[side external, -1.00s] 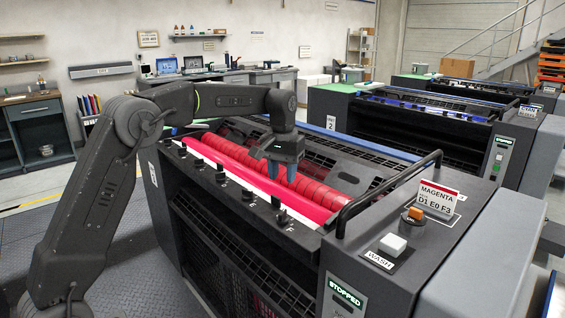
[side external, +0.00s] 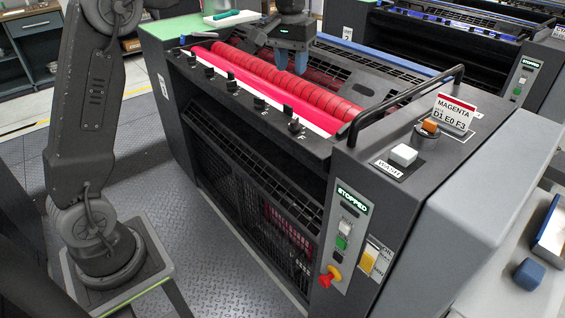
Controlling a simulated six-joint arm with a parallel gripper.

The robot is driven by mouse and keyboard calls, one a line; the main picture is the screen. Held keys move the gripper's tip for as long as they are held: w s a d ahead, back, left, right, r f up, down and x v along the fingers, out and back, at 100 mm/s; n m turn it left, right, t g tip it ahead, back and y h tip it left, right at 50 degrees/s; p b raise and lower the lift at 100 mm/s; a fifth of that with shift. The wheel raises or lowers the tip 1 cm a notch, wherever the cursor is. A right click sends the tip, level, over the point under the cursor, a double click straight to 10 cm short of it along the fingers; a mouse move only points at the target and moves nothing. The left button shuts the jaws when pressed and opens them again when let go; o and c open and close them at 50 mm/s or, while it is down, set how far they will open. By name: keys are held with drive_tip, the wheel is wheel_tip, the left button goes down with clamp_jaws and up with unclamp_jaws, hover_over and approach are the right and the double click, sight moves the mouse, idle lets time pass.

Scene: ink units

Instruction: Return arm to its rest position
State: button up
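My gripper (side external: 291,66) hangs pointing down over the red ribbed roller (side external: 290,88) of the magenta unit (side external: 455,178). Its two blue fingers are apart, with nothing between them. Whether the fingertips touch the roller cannot be told. My arm rises at the left from a stand; its upper part runs out of the top of the picture.
A row of black knobs (side external: 259,103) lines the unit's front edge beside the magenta strip. A black handrail (side external: 405,98) rises at the right. Clear floor lies front left.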

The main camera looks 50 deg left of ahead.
drive_tip(key=s+d+r+m+t, duration=0.1)
drive_tip(key=s+d, duration=0.2)
drive_tip(key=s, duration=0.3)
drive_tip(key=s+d+r+m+t, duration=0.1)
drive_tip(key=s+d+r, duration=0.1)
drive_tip(key=s, duration=0.5)
drive_tip(key=s+d+f+m+t, duration=0.1)
drive_tip(key=s+f, duration=0.2)
drive_tip(key=s, duration=0.4)
drive_tip(key=s+d+f+m+t, duration=0.1)
drive_tip(key=s+d+f+t, duration=0.1)
drive_tip(key=s+f, duration=0.2)
drive_tip(key=s, duration=0.3)
drive_tip(key=shift+s+d+f, duration=0.2)
drive_tip(key=shift+s+f, duration=0.1)
drive_tip(key=shift+s, duration=0.1)
drive_tip(key=shift+c, duration=0.2)
